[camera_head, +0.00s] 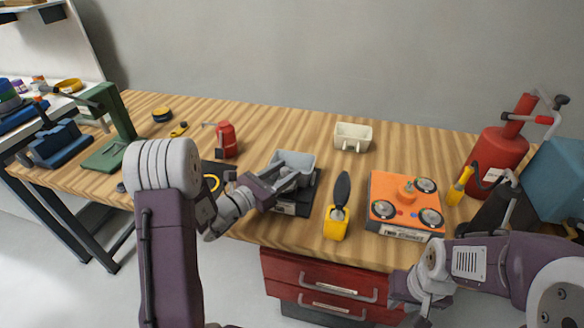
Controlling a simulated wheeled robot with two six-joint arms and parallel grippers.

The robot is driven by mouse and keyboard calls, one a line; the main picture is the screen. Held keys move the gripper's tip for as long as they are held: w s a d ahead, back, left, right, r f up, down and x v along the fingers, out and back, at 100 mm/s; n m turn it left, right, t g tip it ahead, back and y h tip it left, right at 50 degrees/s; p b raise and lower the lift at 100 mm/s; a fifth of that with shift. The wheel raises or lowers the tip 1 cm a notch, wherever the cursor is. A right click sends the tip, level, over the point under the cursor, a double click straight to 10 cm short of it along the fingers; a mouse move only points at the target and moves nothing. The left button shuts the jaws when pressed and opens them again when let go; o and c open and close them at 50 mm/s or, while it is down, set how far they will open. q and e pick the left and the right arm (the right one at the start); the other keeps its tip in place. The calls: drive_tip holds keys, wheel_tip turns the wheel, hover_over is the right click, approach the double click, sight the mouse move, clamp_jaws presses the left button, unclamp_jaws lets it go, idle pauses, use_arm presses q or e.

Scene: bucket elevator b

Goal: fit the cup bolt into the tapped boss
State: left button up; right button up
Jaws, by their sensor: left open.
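My left gripper (298,174) is open, over a dark block with a white label (286,209) at the table's front middle. A grey bucket cup (290,157) is right behind its fingers; I cannot tell whether they touch it. No cup bolt or tapped boss can be made out for sure; the gripper and wrist cover part of the block. An orange box (384,214) with several round metal discs and a small orange knob (408,187) on top stands to the right.
A cream bucket (352,139) stands behind. A yellow tool with a black oval head (338,214) lies between block and orange box. A red can (226,139), green press (112,140) and red cylinder (497,151) stand around. Red drawers (330,287) are below. The table's back strip is mostly clear.

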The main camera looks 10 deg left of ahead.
sight(282, 174)
use_arm(q)
drive_tip(key=v, duration=0.6)
idle(0.4)
drive_tip(key=s+d+f+m+g+h+p, duration=0.2)
drive_tip(key=s+d+m+g+h+p, duration=0.15)
drive_tip(key=s+d+m+g, duration=0.85)
drive_tip(key=s+a+f+m+g+y+p, duration=0.25)
drive_tip(key=s+m+g+y+p, duration=0.2)
drive_tip(key=s+m+y, duration=0.5)
drive_tip(key=w+a+r+m+t+y+p, duration=0.1)
drive_tip(key=w+a+m+t+y, duration=0.1)
drive_tip(key=a+m, duration=0.6)
drive_tip(key=shift+w+a+r+y, duration=0.2)
drive_tip(key=shift+a+y, duration=0.2)
drive_tip(key=shift+y, duration=0.3)
